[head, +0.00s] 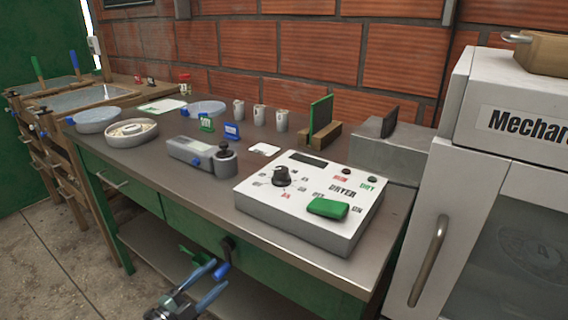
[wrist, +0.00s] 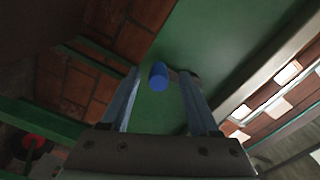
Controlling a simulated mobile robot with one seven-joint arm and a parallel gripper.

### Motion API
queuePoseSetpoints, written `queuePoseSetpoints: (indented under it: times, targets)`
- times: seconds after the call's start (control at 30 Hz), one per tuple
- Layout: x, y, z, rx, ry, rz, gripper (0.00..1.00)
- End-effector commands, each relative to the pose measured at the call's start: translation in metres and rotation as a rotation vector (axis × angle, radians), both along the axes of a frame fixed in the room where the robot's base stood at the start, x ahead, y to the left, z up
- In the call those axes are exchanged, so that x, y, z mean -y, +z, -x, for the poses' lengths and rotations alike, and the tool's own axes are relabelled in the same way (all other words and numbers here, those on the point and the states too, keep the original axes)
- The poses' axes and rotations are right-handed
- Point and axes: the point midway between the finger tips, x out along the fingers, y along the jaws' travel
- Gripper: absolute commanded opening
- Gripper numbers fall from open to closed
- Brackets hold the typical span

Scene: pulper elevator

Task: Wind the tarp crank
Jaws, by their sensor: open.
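The crank (head: 228,246) is a dark arm on the green front of the bench, with a blue handle (head: 221,271) at its lower end. My gripper (head: 213,278) is open, with its two grey-blue fingers pointing at the crank from the lower left. In the wrist view the blue handle (wrist: 158,76) shows between the tips of my open gripper (wrist: 160,76), nearer the left finger. The crank's short grey arm (wrist: 184,77) runs right from it, partly behind the right finger. I cannot tell whether the handle lies within the fingers' reach. No tarp can be made out.
A green piece (head: 194,257) shows just above my gripper. The bench top (head: 140,165) overhangs the crank and carries a white dryer control box (head: 310,225), dishes and cups. A lower shelf (head: 140,238) lies under it. A white cabinet (head: 440,220) stands at the right.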

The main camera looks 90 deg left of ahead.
Motion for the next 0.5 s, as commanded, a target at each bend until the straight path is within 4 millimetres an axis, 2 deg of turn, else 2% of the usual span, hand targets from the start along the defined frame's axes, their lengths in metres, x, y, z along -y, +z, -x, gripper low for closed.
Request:
queuePoseSetpoints:
  times: [0.17, 0.5]
  targets:
    - [0.010, 0.000, 0.007, 0.000, 0.000, 0.002, 0.62]
    - [0.067, 0.000, 0.052, -0.003, 0.003, 0.002, 0.62]
